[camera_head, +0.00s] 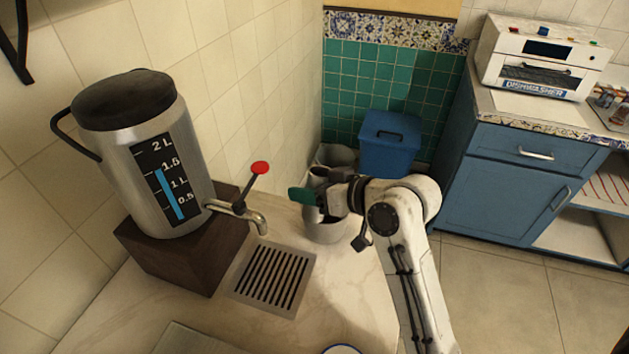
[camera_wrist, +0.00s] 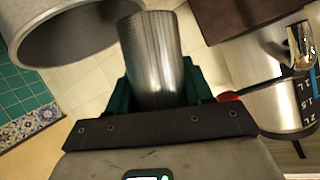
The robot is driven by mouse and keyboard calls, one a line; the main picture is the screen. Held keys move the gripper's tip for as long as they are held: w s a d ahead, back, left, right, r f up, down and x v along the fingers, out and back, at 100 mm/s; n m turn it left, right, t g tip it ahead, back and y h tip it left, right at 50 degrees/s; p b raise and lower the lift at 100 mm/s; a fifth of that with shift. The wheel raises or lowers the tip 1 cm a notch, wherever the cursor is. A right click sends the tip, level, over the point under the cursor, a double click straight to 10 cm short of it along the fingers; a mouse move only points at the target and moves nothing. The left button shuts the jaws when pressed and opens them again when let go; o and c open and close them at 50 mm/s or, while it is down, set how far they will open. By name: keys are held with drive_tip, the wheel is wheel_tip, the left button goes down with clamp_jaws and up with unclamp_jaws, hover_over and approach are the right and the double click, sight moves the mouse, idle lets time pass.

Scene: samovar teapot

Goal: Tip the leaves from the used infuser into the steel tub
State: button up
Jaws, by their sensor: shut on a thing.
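The used infuser (camera_wrist: 152,60) is a mesh metal cylinder held between the green fingers of my gripper (camera_wrist: 158,92) in the wrist view. The gripper is shut on it. I cannot see any leaves, nor inside the infuser.
A steel samovar (camera_head: 170,185) with a red-handled tap (camera_head: 238,210) stands on a wooden block (camera_head: 165,255) at the left. A drip grate (camera_head: 272,279) lies in the counter before it. A blue bin (camera_head: 389,145) stands behind; a blue cabinet (camera_head: 510,180) is at right.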

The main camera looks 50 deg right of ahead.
sight(317, 185)
drive_tip(key=shift+a+r+m+y+p, duration=0.3)
drive_tip(key=shift+a+m+y+p, duration=0.1)
drive_tip(key=shift+m, duration=0.3)
drive_tip(key=r+m+y+p, duration=0.1)
drive_tip(key=m, duration=0.1)
drive_tip(key=a+r+m+y+p, duration=0.1)
drive_tip(key=m+y+p, duration=0.1)
drive_tip(key=shift+s+a+r, duration=0.1)
drive_tip(key=shift+r, duration=0.2)
wheel_tip(317, 185, up, 2)
drive_tip(key=m+t+y+p, duration=0.1)
drive_tip(key=m+y+p, duration=0.1)
drive_tip(key=p, duration=0.3)
drive_tip(key=shift+m, duration=0.7)
drive_tip(key=shift+r+m+t+y+p, duration=0.25)
drive_tip(key=shift+m+p, duration=0.35)
drive_tip(key=shift+p, duration=0.3)
